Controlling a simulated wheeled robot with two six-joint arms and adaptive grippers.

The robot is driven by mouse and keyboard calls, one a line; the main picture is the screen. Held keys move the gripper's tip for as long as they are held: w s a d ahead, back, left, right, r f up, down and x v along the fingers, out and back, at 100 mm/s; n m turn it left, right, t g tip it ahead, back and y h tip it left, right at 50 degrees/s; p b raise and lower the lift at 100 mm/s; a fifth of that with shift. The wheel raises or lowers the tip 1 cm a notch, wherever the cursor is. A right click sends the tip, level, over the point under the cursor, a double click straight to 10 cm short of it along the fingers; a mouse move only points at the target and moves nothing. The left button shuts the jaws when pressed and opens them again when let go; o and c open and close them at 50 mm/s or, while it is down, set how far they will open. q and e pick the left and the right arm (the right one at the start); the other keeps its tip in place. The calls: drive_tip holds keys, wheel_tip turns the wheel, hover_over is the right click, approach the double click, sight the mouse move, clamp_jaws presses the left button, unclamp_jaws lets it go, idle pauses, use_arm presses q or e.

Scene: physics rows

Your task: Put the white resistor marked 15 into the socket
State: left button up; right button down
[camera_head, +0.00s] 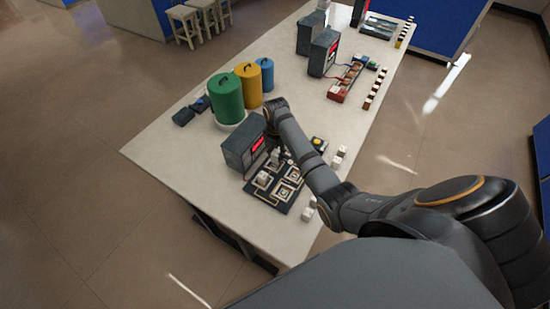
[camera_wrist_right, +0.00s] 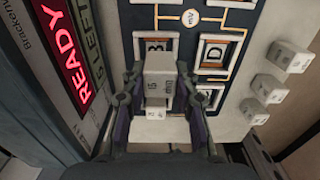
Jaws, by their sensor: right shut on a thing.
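My right gripper (camera_head: 277,160) is above the dark socket board (camera_head: 264,194) and shut on a white resistor (camera_wrist_right: 159,84) marked 15. In the right wrist view, the resistor is between the two fingertips, in front of the socket marked B (camera_wrist_right: 157,45), which it partly covers. I cannot tell how high it is above the board. The socket marked D (camera_wrist_right: 211,50) is to its right and looks empty. Another white block (camera_wrist_right: 156,114) shows below the held one, on the board. My left gripper is not in view.
A dark box (camera_head: 236,153) with a red READY display (camera_wrist_right: 65,45) stands close left of the gripper. Loose white blocks (camera_wrist_right: 269,88) lie right of the board. Green (camera_head: 226,98), yellow (camera_head: 249,85) and blue (camera_head: 265,74) canisters stand behind. The near table corner (camera_head: 270,240) is clear.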

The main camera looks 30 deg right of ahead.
sight(275, 160)
drive_tip(key=shift+w+a+f, duration=0.15)
drive_tip(key=shift+a+f, duration=0.05)
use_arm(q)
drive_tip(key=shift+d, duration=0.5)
use_arm(e)
drive_tip(key=shift+w+f, duration=0.1)
drive_tip(key=shift+f, duration=1.55)
drive_tip(key=shift+f, duration=0.15)
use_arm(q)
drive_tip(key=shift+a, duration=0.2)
use_arm(e)
drive_tip(key=c, duration=1)
unclamp_jaws()
wheel_tip(275, 160, up, 12)
drive_tip(key=shift+r+b, duration=0.2)
drive_tip(key=shift+b, duration=0.35)
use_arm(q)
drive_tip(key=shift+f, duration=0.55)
